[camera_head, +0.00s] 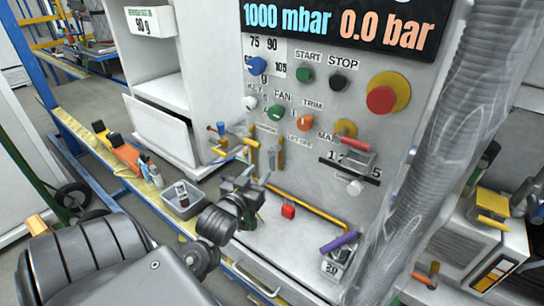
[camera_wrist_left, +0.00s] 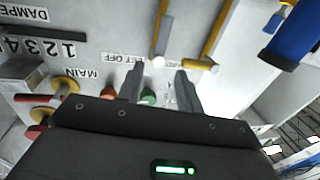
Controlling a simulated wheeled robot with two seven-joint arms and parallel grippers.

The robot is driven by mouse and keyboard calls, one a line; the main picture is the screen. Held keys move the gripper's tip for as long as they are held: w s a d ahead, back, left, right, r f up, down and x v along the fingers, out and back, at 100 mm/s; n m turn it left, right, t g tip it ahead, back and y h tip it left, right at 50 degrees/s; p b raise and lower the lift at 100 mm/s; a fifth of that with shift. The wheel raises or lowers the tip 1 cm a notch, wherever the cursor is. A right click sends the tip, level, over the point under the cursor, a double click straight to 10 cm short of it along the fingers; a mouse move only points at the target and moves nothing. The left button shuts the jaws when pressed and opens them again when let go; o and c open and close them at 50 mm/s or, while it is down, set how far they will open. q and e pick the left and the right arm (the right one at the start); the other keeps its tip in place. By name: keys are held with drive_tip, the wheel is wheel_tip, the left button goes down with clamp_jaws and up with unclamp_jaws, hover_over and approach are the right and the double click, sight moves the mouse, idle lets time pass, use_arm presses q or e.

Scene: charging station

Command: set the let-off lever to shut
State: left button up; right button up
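The let-off lever (camera_head: 281,153) is a small yellowish lever on the grey panel, beside the LET OFF label. In the left wrist view, which is upside down, I take it to be the yellow bar with a pale end (camera_wrist_left: 161,28). A similar yellow lever (camera_wrist_left: 213,38) stands next to it. My left gripper (camera_head: 262,180) is in front of the panel, below the levers in the head view. In the wrist view its two fingers (camera_wrist_left: 158,88) are apart with nothing held, and the levers lie beyond the tips. My right gripper is out of view.
Knobs, including a green one (camera_head: 275,113) and an orange one (camera_head: 305,122), sit above the levers. A red block (camera_head: 288,211) is on the ledge below. A thick grey hose (camera_head: 440,130) runs down the right. A grey bin (camera_head: 183,203) stands left of my gripper.

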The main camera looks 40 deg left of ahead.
sight(271, 158)
use_arm(q)
drive_tip(key=p+x, duration=0.1)
drive_tip(key=x, duration=0.8)
drive_tip(key=shift+w+f, duration=0.1)
drive_tip(key=shift+w, duration=0.2)
drive_tip(key=shift+a, duration=0.1)
clamp_jaws()
